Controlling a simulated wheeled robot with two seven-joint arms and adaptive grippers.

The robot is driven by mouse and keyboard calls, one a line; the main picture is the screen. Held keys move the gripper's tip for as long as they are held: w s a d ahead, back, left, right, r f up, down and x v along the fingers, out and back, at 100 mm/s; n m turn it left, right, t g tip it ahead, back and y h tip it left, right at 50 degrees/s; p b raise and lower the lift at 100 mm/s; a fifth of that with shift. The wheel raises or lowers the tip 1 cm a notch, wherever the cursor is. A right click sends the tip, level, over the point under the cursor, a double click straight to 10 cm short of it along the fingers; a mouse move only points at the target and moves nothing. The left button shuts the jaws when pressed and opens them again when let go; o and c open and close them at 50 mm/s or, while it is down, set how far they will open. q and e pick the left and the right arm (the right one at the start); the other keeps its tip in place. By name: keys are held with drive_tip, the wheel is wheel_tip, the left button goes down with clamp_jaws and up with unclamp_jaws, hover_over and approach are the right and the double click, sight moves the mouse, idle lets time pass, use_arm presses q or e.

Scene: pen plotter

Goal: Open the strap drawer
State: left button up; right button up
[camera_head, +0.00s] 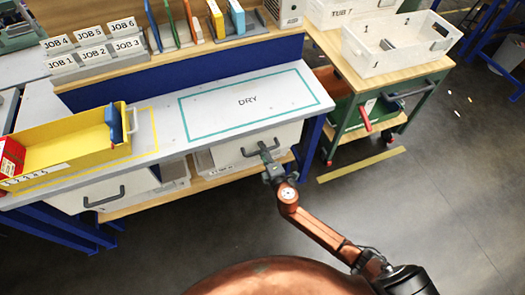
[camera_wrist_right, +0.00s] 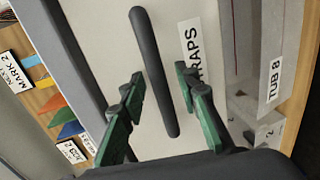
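The strap drawer (camera_head: 228,155) is a white front under the right part of the bench top, and it looks shut. Its dark bar handle (camera_head: 279,142) is partly hidden by my right gripper (camera_head: 265,157) in the head view. In the wrist view, the dark handle (camera_wrist_right: 152,70) runs between the two green fingers of my right gripper (camera_wrist_right: 158,84). The fingers are apart, with a gap on each side of the handle. A label ending in "RAPS" (camera_wrist_right: 190,57) is on the drawer front. My left gripper is not in view.
A second drawer handle (camera_head: 104,197) is at the bench's left. A yellow tray (camera_head: 65,150) stands on the bench top; the DRY area (camera_head: 245,118) is clear. A green cart (camera_head: 405,103) with a white bin (camera_head: 400,55) is at the right. Open floor lies in front.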

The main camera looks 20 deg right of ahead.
drive_tip(key=shift+c, duration=0.5)
clamp_jaws()
